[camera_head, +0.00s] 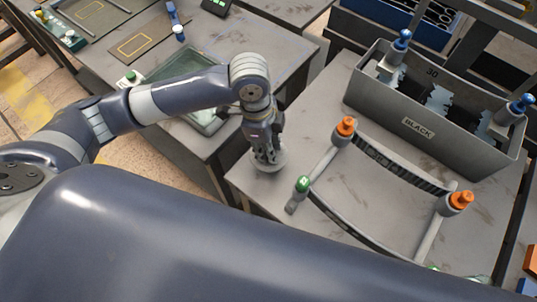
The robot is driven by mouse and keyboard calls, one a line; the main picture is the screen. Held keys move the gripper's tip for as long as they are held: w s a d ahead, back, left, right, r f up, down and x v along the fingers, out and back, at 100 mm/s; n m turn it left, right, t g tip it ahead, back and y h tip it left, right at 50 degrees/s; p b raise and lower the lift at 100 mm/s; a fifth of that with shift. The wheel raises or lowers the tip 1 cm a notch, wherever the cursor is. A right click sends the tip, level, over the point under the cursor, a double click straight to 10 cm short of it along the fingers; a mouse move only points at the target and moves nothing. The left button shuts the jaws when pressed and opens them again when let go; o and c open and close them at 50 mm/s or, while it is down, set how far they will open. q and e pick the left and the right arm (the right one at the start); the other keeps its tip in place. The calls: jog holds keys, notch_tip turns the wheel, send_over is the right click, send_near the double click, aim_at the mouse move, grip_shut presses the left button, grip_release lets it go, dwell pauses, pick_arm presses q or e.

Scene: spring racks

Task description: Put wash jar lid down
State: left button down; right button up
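My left gripper (267,157) points down over the near left corner of the grey right-hand table (315,98). Its fingers look close together over a pale round disc, which looks like the wash jar lid (278,167). The fingers hide the middle of the lid. The lid is at or just above the table top; I cannot tell if it touches. A glass container (206,122) with clear walls stands on the left table, partly hidden behind my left arm. My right gripper is not in view.
A rack frame with orange caps (345,127) and a green cap (303,184) lies just right of the gripper. Behind it is a grey bin (447,139) marked BLACK, with blue-topped posts. The table behind the gripper is clear.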

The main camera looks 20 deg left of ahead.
pick_arm(q)
jog(key=shift+f, duration=0.7)
notch_tip(320, 180, down, 3)
jog(key=shift+f, duration=0.25)
jog(key=c, duration=1.3)
grip_release()
jog(key=shift+c, duration=0.2)
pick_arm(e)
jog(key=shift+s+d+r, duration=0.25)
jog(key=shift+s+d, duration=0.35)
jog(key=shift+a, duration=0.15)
